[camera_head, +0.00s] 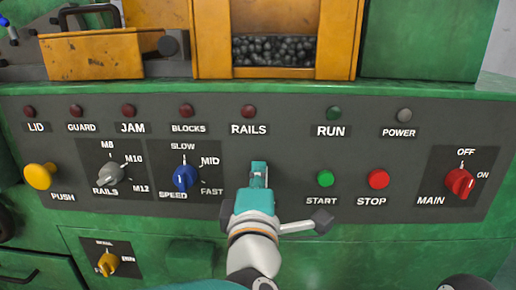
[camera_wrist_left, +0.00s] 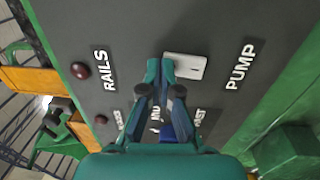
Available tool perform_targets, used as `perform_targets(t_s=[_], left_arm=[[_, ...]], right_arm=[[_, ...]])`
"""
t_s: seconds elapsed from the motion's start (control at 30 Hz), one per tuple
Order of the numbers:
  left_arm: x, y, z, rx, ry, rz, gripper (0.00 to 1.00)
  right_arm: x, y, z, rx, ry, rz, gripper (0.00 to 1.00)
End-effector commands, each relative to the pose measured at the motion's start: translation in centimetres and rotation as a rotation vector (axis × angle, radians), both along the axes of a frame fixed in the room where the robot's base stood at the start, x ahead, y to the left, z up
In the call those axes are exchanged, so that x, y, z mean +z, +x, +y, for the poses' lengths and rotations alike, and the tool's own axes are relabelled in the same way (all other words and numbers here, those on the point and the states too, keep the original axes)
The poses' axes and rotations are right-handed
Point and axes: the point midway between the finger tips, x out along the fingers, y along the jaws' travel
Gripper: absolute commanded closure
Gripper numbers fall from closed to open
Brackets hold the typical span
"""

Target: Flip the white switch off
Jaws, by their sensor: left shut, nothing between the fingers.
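The white switch (camera_wrist_left: 187,67) shows in the left wrist view as a white plate on the grey panel, beside the label PUMP. In the head view it is hidden behind my left gripper (camera_head: 259,170). My left gripper is shut and empty, with its fingertips at the panel below the RAILS lamp. In the left wrist view the fingertips (camera_wrist_left: 160,72) overlap the plate's left edge. I cannot tell whether they touch it, nor which way the switch is set. My right gripper is not in view.
The blue SPEED knob (camera_head: 185,178) is left of my gripper. The green START button (camera_head: 325,178), red STOP button (camera_head: 378,179) and red MAIN knob (camera_head: 459,183) are to the right. A row of lamps, including RAILS (camera_head: 248,111), runs above.

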Motion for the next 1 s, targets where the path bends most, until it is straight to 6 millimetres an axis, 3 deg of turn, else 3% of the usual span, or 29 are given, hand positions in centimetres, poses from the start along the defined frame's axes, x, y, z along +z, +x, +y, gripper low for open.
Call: perform_targets(t_s=[0.2, 0.43, 0.6, 1.0], left_arm=[[4.1, -0.1, 0.0, -0.002, -0.006, -0.004, 1.00], [7.5, 0.0, 0.0, -0.001, -0.004, -0.002, 1.00], [8.5, 0.0, 0.0, -0.001, -0.002, 0.000, 1.00], [8.5, 0.0, 0.1, -0.001, -0.001, 0.000, 1.00]], right_arm=[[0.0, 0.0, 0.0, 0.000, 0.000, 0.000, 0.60], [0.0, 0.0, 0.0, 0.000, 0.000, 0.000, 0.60], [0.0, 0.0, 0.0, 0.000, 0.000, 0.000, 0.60], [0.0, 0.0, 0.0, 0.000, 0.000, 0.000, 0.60]])
